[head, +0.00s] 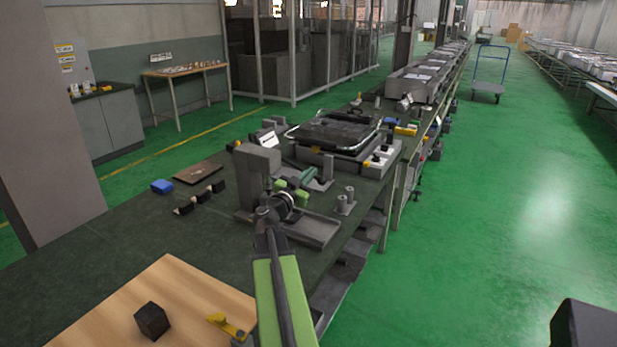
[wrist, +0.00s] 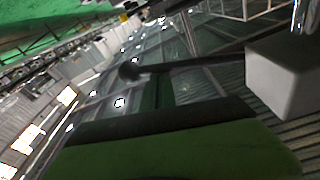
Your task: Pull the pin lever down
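A grey press-like fixture (head: 257,163) stands on the dark green workbench, with an upright block and a flat base plate (head: 312,232). My green arm reaches up to it from below, and my gripper (head: 272,213) is close in front of it, beside a dark round part. In the wrist view, a dark rod with a round knob (wrist: 130,71) runs left from near a pale grey block (wrist: 288,78); it looks like the pin lever, roughly level in that picture. My gripper's fingertips are not clear, and I cannot tell whether they touch the lever.
A wooden board (head: 165,300) with a black cube (head: 152,320) and a yellow part (head: 227,325) lies at the near left. Small black blocks (head: 200,199) and a blue part (head: 162,186) lie left of the fixture. A black-topped unit (head: 335,133) stands behind it.

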